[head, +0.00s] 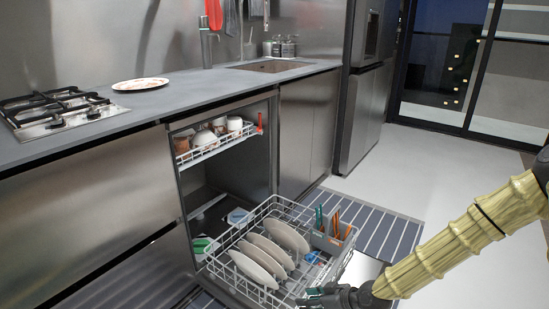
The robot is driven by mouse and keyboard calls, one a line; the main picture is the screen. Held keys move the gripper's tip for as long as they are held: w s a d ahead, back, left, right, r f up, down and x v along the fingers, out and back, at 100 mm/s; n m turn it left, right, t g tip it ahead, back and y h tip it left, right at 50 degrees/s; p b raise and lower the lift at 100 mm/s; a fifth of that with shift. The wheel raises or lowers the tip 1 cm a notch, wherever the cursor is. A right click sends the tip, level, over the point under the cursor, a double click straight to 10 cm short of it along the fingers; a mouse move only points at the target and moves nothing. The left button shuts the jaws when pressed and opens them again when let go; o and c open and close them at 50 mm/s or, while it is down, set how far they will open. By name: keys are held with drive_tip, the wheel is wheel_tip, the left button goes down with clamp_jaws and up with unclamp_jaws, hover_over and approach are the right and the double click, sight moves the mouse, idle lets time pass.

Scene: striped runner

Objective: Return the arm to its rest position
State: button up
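My arm (460,238) reaches in from the right edge of the head view, its links pale yellow and its joints dark. My gripper (318,297) is dark and low in the view, at the front right corner of the pulled-out lower dishwasher rack (222,262). Its fingers point left and overlap the rack's edge in the picture. I cannot tell whether they touch the rack. The fingers are small and partly cut off by the bottom edge, so their opening and anything between them are unclear.
The rack holds several plates (262,258) and a cutlery basket (333,232). Cups stand on the upper rack (215,146). A plate (140,84) lies on the counter (185,92) near the hob (55,108). Light floor (440,165) is open behind the arm, beyond the striped runner (395,235).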

drive_tip(key=s+d+f+m+g+h+b, duration=0.25)
drive_tip(key=s+f+m+b, duration=0.2)
drive_tip(key=s+f, duration=1.3)
drive_tip(key=s+d+f+m+g+h+b, duration=0.1)
drive_tip(key=s+d+f+m+g+h, duration=0.15)
drive_tip(key=s+d, duration=0.4)
drive_tip(key=s+d+f+m+g+h+b, duration=0.1)
drive_tip(key=s+d+m+h, duration=0.2)
drive_tip(key=s, duration=0.7)
wheel_tip(320, 180, up, 38)
drive_tip(key=p, duration=3.8)
